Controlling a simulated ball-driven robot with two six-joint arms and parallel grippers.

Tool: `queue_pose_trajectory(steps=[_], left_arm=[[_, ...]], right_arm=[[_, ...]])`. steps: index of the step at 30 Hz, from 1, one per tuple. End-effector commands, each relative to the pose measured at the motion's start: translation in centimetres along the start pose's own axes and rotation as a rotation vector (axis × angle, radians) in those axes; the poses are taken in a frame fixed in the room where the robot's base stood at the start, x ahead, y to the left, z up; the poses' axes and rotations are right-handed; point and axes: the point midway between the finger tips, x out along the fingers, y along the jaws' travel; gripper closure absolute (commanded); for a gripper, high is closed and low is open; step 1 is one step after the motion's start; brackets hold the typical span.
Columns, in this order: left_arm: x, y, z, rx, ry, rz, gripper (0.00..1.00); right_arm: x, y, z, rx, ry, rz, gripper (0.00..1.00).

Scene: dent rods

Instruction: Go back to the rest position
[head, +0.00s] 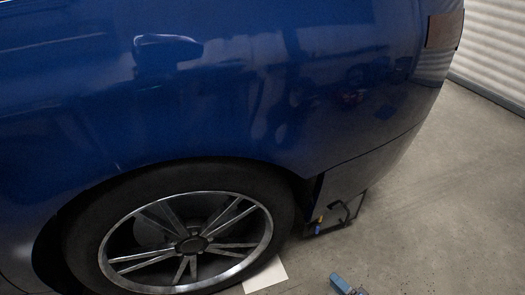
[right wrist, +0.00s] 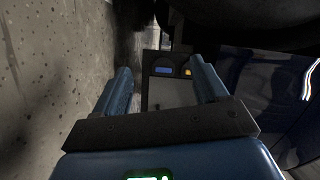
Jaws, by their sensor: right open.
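My right gripper (head: 347,285) shows as a small blue part at the bottom edge of the head view, over the floor beside the car. In the right wrist view its two blue fingers (right wrist: 160,80) stand apart, with nothing held between them. Beyond the fingers is a dark box-like device (right wrist: 167,72) with a small blue panel and an orange spot; it is apart from the jaws as far as I can tell. My left gripper is not in view.
A blue car (head: 230,100) fills most of the head view, with its wheel (head: 190,245) low on the left. A dark frame (head: 340,215) with orange and blue parts stands by its lower rear corner. A white sheet (head: 266,277) lies by the wheel. Grey floor (head: 440,220) is clear at right.

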Motion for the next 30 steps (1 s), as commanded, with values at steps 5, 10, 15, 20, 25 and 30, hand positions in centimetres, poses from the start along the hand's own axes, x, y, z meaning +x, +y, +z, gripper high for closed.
queue_pose_trajectory(steps=[5,10,15,20,25,30], left_arm=[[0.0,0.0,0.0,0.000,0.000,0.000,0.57],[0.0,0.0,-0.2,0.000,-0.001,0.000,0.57],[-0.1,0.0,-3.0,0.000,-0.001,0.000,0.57],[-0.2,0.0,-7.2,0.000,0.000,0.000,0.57],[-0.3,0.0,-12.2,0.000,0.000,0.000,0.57],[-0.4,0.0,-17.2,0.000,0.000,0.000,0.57]], right_arm=[[0.5,0.1,-4.4,-0.230,0.100,0.045,0.28],[0.4,-0.7,-10.0,-0.521,0.245,0.122,0.28],[-0.4,-5.4,-14.9,-0.855,0.426,0.250,0.28],[-1.8,-12.2,-16.9,-1.090,0.562,0.385,0.28],[-3.6,-20.8,-16.8,-1.247,0.655,0.515,0.28],[-5.6,-29.7,-15.4,-1.328,0.699,0.609,0.28]])
